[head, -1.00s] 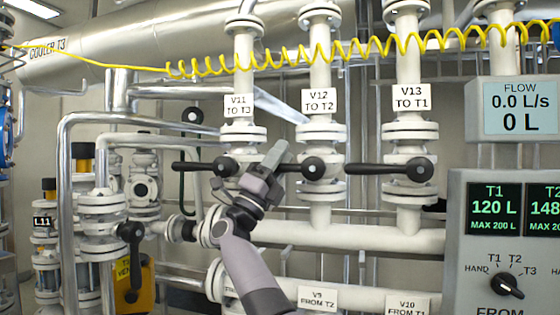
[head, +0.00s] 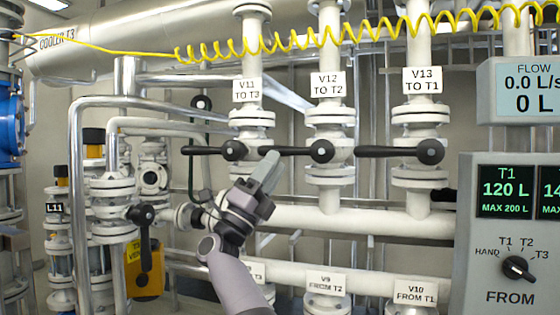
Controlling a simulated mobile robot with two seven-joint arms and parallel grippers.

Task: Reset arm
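My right gripper (head: 267,168) points up in front of the pipes, its grey fingers seen edge-on, so I cannot tell whether they are apart. Its tip overlaps the black lever of valve V12 (head: 321,151) in the picture, left of the hub; I cannot tell if they touch. The lever of V12 lies level, pointing left. Valve V11 (head: 233,150) and valve V13 (head: 430,151) also have level black levers pointing left. I see nothing held. My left gripper is not in view.
A control panel (head: 482,262) with tank readouts and a black selector knob (head: 516,267) stands at the right. Below a flow display (head: 526,92) reading 0.0. A yellow coiled hose (head: 300,42) hangs across the top. Pipes and a lower black valve handle (head: 141,215) crowd the left.

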